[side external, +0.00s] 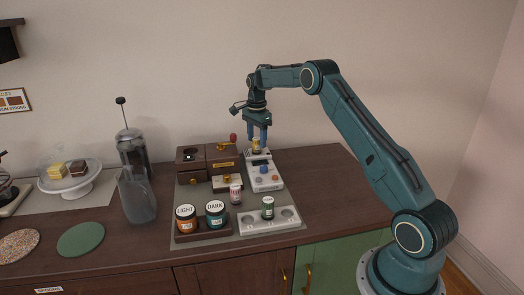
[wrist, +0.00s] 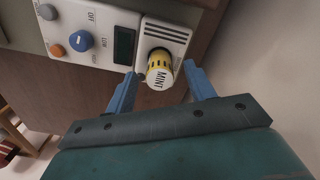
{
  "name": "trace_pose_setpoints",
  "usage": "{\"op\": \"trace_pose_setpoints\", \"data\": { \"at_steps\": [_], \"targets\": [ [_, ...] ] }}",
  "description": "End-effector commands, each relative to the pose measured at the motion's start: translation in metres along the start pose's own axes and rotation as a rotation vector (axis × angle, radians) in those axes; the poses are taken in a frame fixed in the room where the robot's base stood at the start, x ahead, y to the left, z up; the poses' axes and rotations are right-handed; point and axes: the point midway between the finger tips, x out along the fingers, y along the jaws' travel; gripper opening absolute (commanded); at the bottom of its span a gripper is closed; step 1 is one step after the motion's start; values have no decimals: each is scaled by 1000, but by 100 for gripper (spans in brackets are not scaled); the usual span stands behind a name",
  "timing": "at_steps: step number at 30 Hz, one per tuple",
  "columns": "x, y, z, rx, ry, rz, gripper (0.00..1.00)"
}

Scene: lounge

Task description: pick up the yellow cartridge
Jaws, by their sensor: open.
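The yellow cartridge (wrist: 159,68) stands in the top of a white device (wrist: 163,36), with a white band reading "MINT" facing the wrist camera. It also shows small in the side view (side external: 256,146), at the back end of the white device (side external: 264,173). My gripper (side external: 257,150) points down over it. In the wrist view my gripper's blue fingers (wrist: 161,80) are open, one on each side of the cartridge, with a gap visible on both sides. I cannot tell whether either finger touches it.
A wooden box (side external: 222,157) with a red-knobbed handle stands just left of my gripper. In front are a white tray (side external: 284,222) with a green-labelled cartridge (side external: 268,207), a red-and-white cartridge (side external: 235,193), and LIGHT (side external: 186,219) and DARK (side external: 215,214) jars. The counter's right side is clear.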

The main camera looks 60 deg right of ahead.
Motion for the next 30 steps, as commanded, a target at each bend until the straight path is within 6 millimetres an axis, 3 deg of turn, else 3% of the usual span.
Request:
{"op": "trace_pose_setpoints", "data": {
  "at_steps": [8,24,30],
  "targets": [
    [26,0,0,0,0,1,54],
    [28,0,0,0,0,0,54],
    [28,0,0,0,0,0,15]
  ]
}}
